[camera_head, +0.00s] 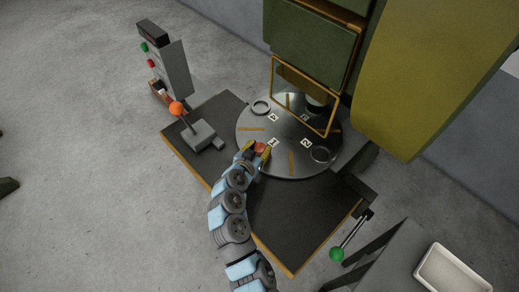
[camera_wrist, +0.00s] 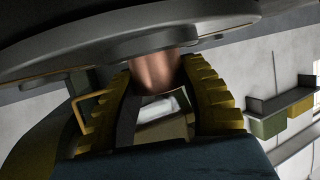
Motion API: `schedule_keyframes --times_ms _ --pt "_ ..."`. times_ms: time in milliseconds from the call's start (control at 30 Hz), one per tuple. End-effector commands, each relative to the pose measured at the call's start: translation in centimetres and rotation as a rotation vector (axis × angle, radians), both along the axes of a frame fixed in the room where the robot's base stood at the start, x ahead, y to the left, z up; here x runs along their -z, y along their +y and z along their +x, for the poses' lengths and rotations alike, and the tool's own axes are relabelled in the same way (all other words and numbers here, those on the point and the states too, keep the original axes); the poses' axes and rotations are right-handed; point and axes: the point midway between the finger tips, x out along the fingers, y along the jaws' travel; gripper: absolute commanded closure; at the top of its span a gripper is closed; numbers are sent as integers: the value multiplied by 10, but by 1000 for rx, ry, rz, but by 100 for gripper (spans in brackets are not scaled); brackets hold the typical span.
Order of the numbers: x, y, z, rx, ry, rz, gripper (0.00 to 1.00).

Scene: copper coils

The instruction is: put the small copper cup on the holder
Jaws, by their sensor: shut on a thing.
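The small copper cup (camera_head: 260,147) is between the yellow fingers of my gripper (camera_head: 256,153), over the near left part of the round turntable, beside the label 1. In the wrist view the copper cup (camera_wrist: 157,70) is between the ridged fingertips of my gripper (camera_wrist: 160,84), which is shut on it. There the cup's far end meets a round grey ring-like piece (camera_wrist: 148,43) on the disc; I cannot tell whether it is seated. Ring-shaped holders show on the turntable at its back left (camera_head: 261,107) and its right (camera_head: 320,155).
The turntable (camera_head: 250,142) sits on a dark table (camera_head: 285,222) under a green machine (camera_head: 312,45). A yellow frame (camera_head: 332,106) hangs over its back. A lever with an orange knob (camera_head: 176,108) stands left. A white tray (camera_head: 452,275) is at lower right.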

Motion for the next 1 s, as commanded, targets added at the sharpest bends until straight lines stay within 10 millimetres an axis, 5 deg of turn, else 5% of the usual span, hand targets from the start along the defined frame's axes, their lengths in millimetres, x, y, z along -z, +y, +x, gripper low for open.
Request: schedule_keyframes --times_ms 433,467,533,1000 --pt "7 0 0 1 0 0 90" --pt "6 0 0 1 0 0 51" --pt "5 0 0 1 0 0 34" --pt "1 1 -3 0 0 -1 34"
